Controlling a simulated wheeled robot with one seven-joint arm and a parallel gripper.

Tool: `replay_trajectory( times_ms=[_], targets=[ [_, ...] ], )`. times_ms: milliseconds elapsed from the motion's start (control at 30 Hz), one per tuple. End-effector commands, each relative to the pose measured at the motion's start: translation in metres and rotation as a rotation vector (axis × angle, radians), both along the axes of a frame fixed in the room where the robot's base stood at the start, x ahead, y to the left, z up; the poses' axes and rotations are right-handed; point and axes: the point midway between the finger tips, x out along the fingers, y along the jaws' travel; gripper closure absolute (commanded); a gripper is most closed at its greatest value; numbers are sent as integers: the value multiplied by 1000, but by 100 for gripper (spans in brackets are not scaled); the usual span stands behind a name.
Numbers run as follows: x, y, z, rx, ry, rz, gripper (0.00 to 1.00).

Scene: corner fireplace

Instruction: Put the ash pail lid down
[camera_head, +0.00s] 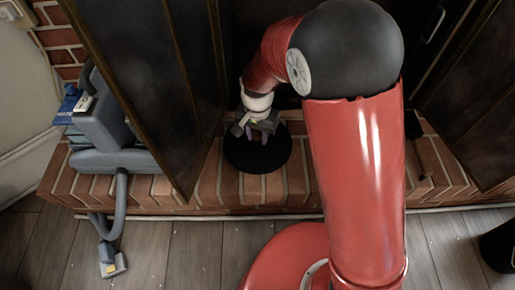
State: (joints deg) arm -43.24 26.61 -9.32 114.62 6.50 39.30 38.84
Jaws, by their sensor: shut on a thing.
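The ash pail lid (240,158) is a round, flat black disc over the brick hearth, between the dark panel on the left and my red arm. My gripper (259,140) is above it, pointing down, and shut on it near its middle. The grip point itself is small and partly hidden by the gripper body. I cannot tell whether the lid touches the bricks or hangs just above them.
The brick hearth (220,185) has a bare strip in front of the lid. Dark fireplace panels (150,85) and (480,120) stand open on both sides. A grey vacuum cleaner (105,135) sits at left. A dark object (500,245) stands on the floor at right.

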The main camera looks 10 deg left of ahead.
Motion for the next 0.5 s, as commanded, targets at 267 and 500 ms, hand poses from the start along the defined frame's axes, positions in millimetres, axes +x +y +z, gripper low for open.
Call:
replay_trajectory(
  times_ms=[267,500],
  targets=[
    [0,0,-26,-1,0,-1,97],
    [0,0,-60,-1,1,-1,97]
  ],
)
